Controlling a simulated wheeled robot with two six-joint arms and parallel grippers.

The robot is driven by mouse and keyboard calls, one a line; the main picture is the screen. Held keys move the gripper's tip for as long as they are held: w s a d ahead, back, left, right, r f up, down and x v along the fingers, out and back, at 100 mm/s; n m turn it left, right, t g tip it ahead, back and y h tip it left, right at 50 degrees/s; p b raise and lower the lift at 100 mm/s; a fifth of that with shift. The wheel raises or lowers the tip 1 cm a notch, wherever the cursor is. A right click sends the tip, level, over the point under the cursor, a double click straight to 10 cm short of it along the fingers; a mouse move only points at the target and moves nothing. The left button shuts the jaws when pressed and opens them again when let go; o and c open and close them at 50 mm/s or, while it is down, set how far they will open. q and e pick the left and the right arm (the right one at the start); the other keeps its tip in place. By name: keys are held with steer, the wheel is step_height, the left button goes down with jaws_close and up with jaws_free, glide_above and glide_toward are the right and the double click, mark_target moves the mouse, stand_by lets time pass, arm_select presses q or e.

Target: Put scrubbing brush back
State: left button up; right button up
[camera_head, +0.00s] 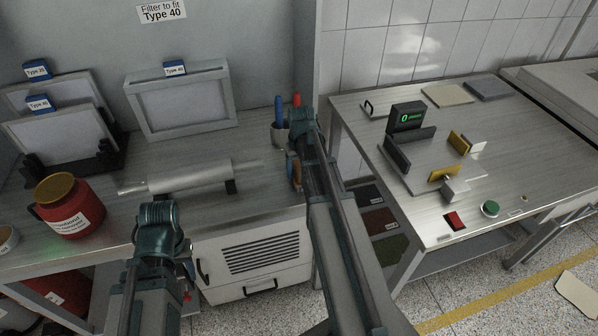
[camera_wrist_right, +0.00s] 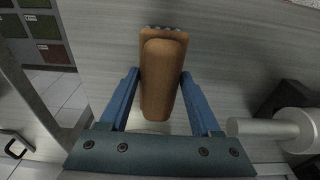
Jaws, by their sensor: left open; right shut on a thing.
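The scrubbing brush (camera_wrist_right: 163,78) has an orange-brown wooden body, with a little grey at its far end in the right wrist view. My right gripper (camera_wrist_right: 162,90) is shut on it, with one blue finger along each side. In the head view only a small orange part of the brush (camera_head: 295,170) shows beside my right arm, over the right end of the left bench. I cannot tell whether it touches the bench. My left gripper (camera_head: 165,255) is open at the front of the left bench, its fingers mostly hidden.
A holder cup (camera_head: 279,136) with blue and red handles stands close to my right arm. A grey roller (camera_head: 190,176), a framed filter (camera_head: 182,100) and a red jar (camera_head: 70,205) are on the left bench. A gap separates it from the right table (camera_head: 440,215).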

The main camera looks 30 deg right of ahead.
mark_target(300, 171)
steer(key=shift+f, duration=0.15)
steer(key=o, duration=1.3)
step_height(300, 171, up, 12)
steer(key=s+p, duration=0.1)
steer(key=p, duration=1.1)
steer(key=shift+s+a, duration=0.15)
